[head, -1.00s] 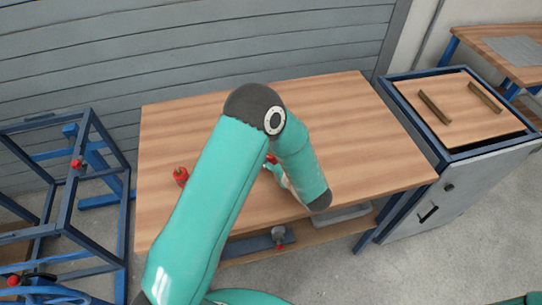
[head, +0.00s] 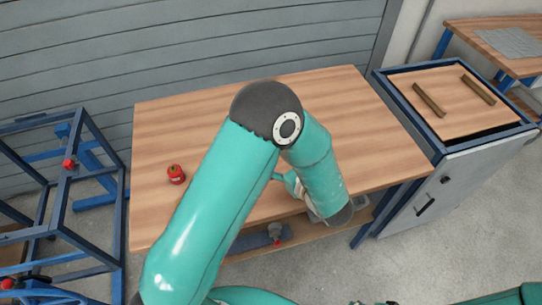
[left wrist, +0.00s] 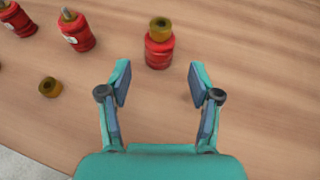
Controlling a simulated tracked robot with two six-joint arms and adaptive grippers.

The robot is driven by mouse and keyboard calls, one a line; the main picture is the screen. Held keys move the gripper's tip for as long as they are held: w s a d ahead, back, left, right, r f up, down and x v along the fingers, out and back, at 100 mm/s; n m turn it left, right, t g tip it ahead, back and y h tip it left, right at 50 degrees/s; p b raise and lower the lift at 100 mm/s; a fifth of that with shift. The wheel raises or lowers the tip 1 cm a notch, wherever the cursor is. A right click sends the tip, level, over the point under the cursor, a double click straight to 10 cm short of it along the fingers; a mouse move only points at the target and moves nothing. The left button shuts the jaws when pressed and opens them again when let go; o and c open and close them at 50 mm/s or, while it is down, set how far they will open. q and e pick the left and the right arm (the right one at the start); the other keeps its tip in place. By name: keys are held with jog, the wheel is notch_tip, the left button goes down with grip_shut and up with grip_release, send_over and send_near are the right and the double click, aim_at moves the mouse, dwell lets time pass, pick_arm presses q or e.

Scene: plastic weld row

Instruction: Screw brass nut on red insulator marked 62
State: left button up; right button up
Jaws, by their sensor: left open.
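In the left wrist view a red insulator (left wrist: 159,50) stands upright with a brass nut (left wrist: 160,24) at its top. It is just beyond my left gripper (left wrist: 160,82), about midway between the fingertips. The gripper is open and empty. Two more red insulators, one near the corner (left wrist: 14,20) and one beside it (left wrist: 76,30), stand at the upper left with metal studs on top. A loose brass nut (left wrist: 48,87) lies on the table left of the gripper. White labels show, but their numbers are unreadable. In the head view one red insulator (head: 176,175) shows; my left arm hides others.
The wooden table (head: 330,105) is clear at its back and right. A blue frame (head: 75,215) stands left of it. A cabinet (head: 440,180) with two wooden strips on top stands at right. A lower shelf (head: 295,225) holds a clamp-like tool.

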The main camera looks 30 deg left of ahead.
pick_arm(q)
jog(key=v, duration=0.4)
jog(key=shift+s+d, duration=0.1)
dwell(0.5)
